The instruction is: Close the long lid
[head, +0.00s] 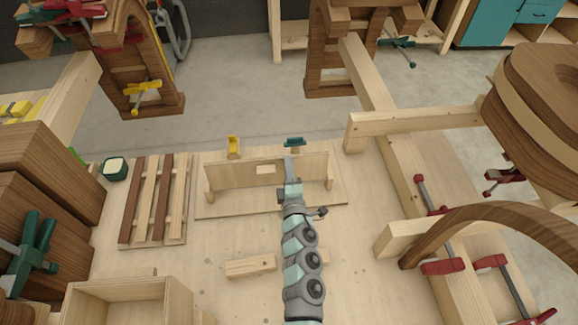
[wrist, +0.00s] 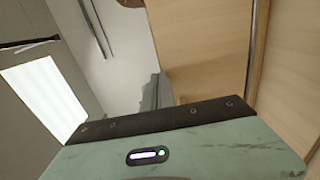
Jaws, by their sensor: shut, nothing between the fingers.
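A long pale wooden panel (head: 237,178) stands upright on a flat wooden board (head: 225,207) in the middle of the bench; it looks like the long lid. A small pale block shows at its upper middle. My gripper (head: 289,165) is shut and empty, and its tip overlaps the panel's right half in the head view. I cannot tell whether it touches the panel. My arm hides part of the panel and board. In the wrist view, pale wooden surfaces (wrist: 205,45) fill the right side, close to the gripper body.
A yellow clamp (head: 233,146) and a teal clamp (head: 294,142) stand behind the panel. A slatted rack (head: 148,202) is to the left. An open wooden box (head: 130,290) sits at front left. A loose block (head: 250,265) lies left of my arm. Beams and a curved piece crowd the right.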

